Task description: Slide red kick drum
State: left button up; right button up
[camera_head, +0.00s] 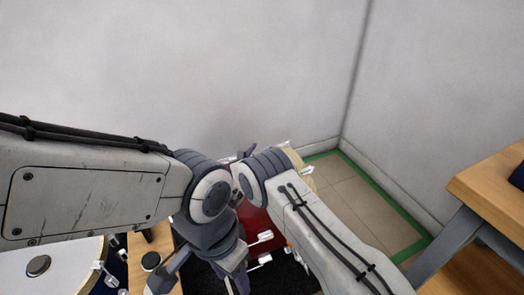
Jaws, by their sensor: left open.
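The red kick drum (256,220) is low in the middle of the head view, mostly hidden behind my arms. A patch of its red shell and some chrome lugs show between them. My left gripper (200,284) points down at the bottom edge, open, its fingers apart, left of the visible red shell. I cannot tell whether it touches the drum. My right gripper (245,154) is mostly hidden behind its own wrist, close to the drum's far side. Only small dark parts of it show, and its jaws cannot be made out.
A white drumhead with a dark round pad (38,266) is at the lower left. A wooden table (495,190) stands at the right. Grey walls meet behind the drum, above a tiled floor strip (375,212) with a green border. A dark mat lies below the drum.

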jog(key=shift+a, duration=0.1)
grip_shut()
jog(key=shift+a, duration=0.1)
dwell(1.0)
